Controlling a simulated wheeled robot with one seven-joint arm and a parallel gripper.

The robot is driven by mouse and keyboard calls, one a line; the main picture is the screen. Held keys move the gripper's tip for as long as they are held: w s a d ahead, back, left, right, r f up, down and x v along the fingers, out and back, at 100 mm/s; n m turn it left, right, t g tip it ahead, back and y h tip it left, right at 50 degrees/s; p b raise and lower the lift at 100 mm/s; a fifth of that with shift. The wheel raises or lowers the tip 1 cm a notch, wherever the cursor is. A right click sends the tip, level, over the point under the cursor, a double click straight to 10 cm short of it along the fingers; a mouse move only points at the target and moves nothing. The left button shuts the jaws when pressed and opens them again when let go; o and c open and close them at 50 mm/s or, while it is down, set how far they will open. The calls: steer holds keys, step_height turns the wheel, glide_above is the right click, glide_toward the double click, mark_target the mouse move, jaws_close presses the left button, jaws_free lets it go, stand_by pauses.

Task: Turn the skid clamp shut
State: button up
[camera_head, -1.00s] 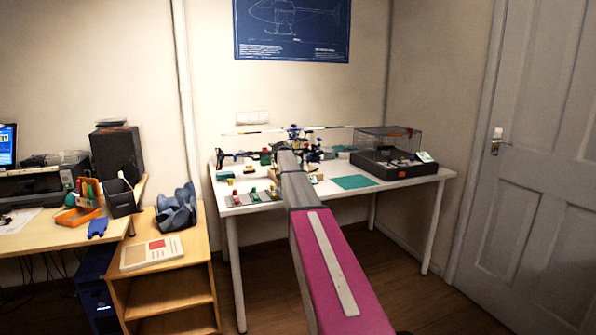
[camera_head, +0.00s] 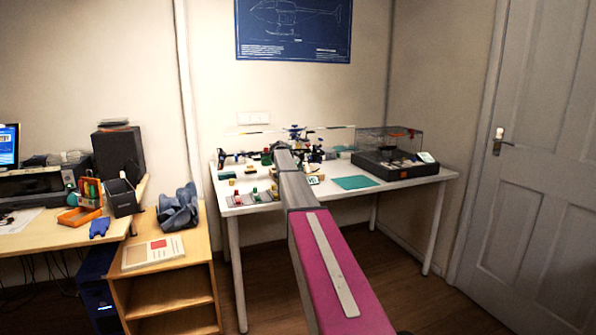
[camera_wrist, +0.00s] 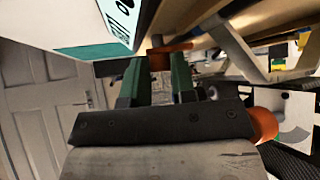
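In the wrist view my gripper (camera_wrist: 158,72) shows two green fingers with a clear gap between them. An orange-brown piece (camera_wrist: 168,54), possibly the skid clamp's handle, lies across the gap at the fingertips. I cannot tell whether the fingers touch it. A second orange rounded part (camera_wrist: 262,124) shows at the lower right, beside the gripper body. In the head view a model helicopter (camera_head: 297,133) stands on the white table (camera_head: 420,176). My arm hides my gripper there, and the clamp cannot be made out.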

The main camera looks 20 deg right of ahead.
steer(key=shift+o, duration=1.4)
steer(key=v, duration=1)
steer(key=shift+a+r, duration=0.25)
steer(key=shift+a, duration=0.05)
steer(key=shift+s, duration=0.15)
